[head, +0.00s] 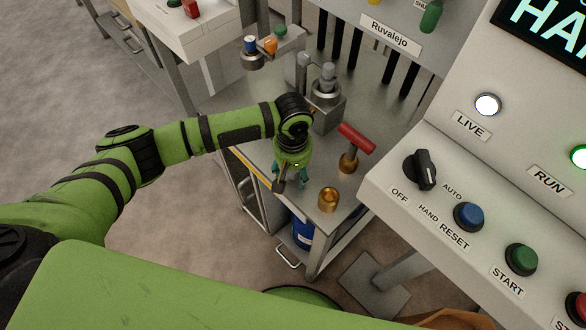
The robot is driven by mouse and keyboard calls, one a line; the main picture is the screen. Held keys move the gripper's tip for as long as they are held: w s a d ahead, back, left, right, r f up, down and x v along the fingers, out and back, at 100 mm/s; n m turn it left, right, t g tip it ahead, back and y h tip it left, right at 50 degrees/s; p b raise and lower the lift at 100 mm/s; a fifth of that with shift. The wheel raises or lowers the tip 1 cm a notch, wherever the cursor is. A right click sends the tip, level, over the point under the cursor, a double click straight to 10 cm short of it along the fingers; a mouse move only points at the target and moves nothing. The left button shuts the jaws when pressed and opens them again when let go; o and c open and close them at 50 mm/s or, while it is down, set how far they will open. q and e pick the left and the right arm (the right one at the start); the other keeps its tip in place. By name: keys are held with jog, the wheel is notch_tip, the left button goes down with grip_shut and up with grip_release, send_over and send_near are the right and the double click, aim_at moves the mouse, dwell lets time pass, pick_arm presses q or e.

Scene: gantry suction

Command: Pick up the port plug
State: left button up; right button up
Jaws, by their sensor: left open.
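A brass piece with a red T-shaped handle (355,138) stands on the metal cart top; it looks like the port plug, though I cannot be certain. A short brass cylinder with a hollow top (328,200) stands in front of it, near the cart's front corner. My left gripper (290,184) points down over the front edge area of the cart, to the left of both brass pieces and apart from them. It is open, and I see nothing held in it. My right gripper is out of view.
A grey metal fixture (326,95) stands on the cart behind my gripper. A sloped control panel (440,200) with a knob and buttons borders the right side. A blue drum (301,234) sits below the cart top. Small coloured parts (270,43) are at the back left.

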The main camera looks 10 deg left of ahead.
pick_arm(q)
jog(key=shift+s+r, duration=0.1)
jog(key=shift+c, duration=0.4)
grip_shut()
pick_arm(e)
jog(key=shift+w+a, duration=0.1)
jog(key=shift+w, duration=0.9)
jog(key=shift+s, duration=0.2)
